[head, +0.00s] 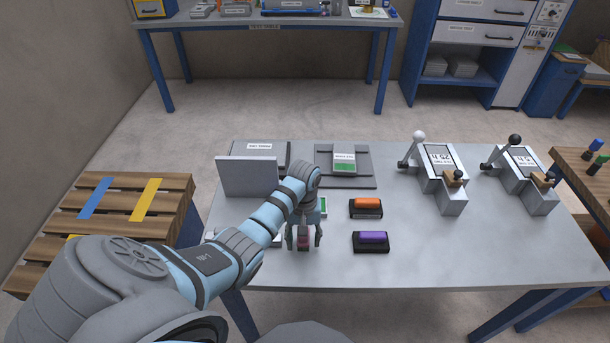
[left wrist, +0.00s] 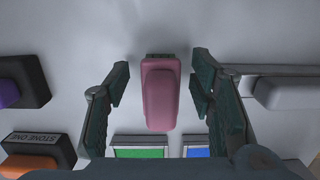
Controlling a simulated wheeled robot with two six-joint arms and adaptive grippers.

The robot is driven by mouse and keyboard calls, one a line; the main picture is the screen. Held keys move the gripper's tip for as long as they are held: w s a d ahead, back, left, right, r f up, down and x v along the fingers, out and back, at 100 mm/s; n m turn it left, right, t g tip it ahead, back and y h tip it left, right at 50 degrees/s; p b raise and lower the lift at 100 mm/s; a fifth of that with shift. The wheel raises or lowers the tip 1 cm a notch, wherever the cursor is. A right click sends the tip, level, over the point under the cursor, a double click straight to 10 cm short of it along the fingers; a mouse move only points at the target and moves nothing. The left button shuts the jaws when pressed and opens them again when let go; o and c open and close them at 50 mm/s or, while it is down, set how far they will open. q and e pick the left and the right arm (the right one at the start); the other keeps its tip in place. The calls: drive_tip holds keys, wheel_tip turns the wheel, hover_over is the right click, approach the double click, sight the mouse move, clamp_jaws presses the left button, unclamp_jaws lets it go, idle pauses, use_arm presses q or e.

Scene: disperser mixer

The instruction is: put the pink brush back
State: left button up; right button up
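The pink brush (left wrist: 160,95) lies between the two fingers of my left gripper in the left wrist view, with a gap on both sides. A dark strip shows at its far end. In the head view the pink brush (head: 303,241) is small and partly covered by the fingers. My left gripper (head: 304,240) is open around it, low over the grey table (head: 440,262); it also shows in the left wrist view (left wrist: 160,80). Whether the brush rests on the table is hard to tell. My right gripper is not in view.
An orange-topped block (head: 367,206) and a purple-topped block (head: 371,240) sit right of my left gripper in the head view. A grey upright panel (head: 248,177) stands behind my forearm. Two lever devices (head: 440,180) stand farther right. The table's right front is clear.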

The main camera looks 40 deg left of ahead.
use_arm(q)
drive_tip(key=r, duration=0.3)
drive_tip(key=r+p, duration=0.1)
drive_tip(key=r, duration=0.3)
drive_tip(key=w+r+p, duration=0.1)
drive_tip(key=r, duration=0.2)
drive_tip(key=shift+a+r, duration=0.35)
drive_tip(key=shift+a, duration=0.05)
drive_tip(key=shift+r+p, duration=0.8)
drive_tip(key=shift+p, duration=0.2)
drive_tip(key=shift+f, duration=0.1)
